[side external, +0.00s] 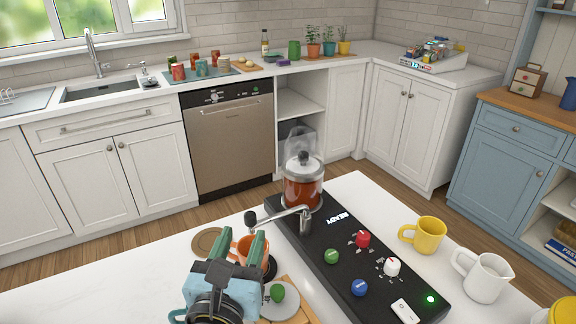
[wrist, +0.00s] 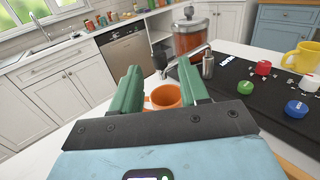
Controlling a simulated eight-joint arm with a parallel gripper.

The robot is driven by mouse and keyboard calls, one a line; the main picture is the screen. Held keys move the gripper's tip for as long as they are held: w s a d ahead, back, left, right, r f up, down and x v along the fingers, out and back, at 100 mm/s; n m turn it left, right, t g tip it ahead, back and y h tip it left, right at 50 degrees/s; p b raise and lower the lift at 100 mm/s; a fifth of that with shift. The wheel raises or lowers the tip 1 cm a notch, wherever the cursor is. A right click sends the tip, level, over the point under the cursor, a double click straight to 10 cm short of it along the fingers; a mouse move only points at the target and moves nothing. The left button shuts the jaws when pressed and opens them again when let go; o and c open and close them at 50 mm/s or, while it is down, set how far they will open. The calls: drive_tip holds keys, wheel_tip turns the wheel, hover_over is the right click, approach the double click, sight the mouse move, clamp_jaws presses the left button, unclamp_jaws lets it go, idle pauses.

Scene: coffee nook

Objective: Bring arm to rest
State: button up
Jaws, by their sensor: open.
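My gripper (side external: 245,240) has a pale blue body and two green fingers, and it is low over the near white counter. In the wrist view my gripper (wrist: 159,70) is open, with a wide gap between the fingers. An orange cup (wrist: 165,96) shows in that gap, beyond the fingers and below the coffee machine's spout. In the side view the orange cup (side external: 242,250) is partly hidden behind the fingers. I cannot tell whether the fingers touch it.
The black coffee machine (side external: 335,238) carries a glass container of brown liquid (side external: 302,191), a metal spout (side external: 280,215) and several knobs. A yellow mug (side external: 430,236) and white pitcher (side external: 483,277) stand to its right. A saucer (side external: 292,303) lies beside my gripper.

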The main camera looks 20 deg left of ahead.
drive_tip(key=shift+s, duration=0.45)
